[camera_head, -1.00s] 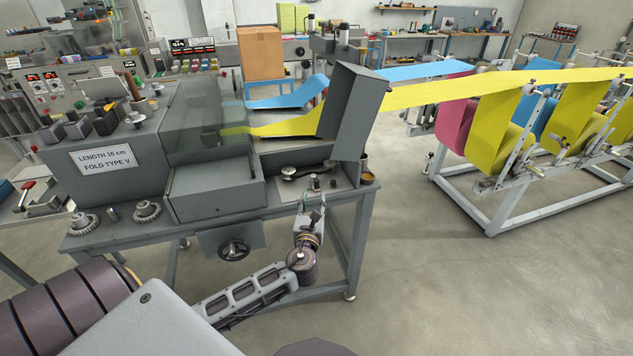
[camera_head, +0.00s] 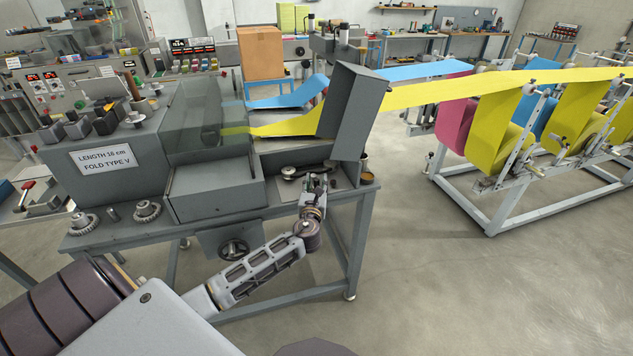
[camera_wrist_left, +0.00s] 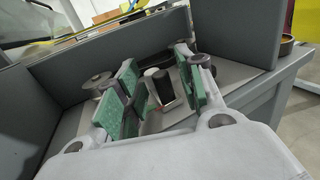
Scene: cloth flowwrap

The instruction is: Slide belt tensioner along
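The belt tensioner appears to be the small dark upright cylinder on a pale base in the left wrist view (camera_wrist_left: 163,88). In the head view it is mostly hidden by my gripper. My left gripper (camera_head: 315,183) reaches over the front right of the machine table. In the left wrist view its green-padded fingers (camera_wrist_left: 163,84) are open, one on each side of the cylinder; I cannot tell whether they touch it. A dark belt with a round pulley (camera_head: 288,172) lies just behind my gripper. My right gripper is not in view.
The grey folding machine (camera_head: 215,190) stands left of my gripper and a tilted grey panel (camera_head: 350,110) stands behind it. A small round brown container (camera_head: 367,178) sits at the table's right corner. A handwheel (camera_head: 233,249) hangs below the table front. Floor right of the table is clear.

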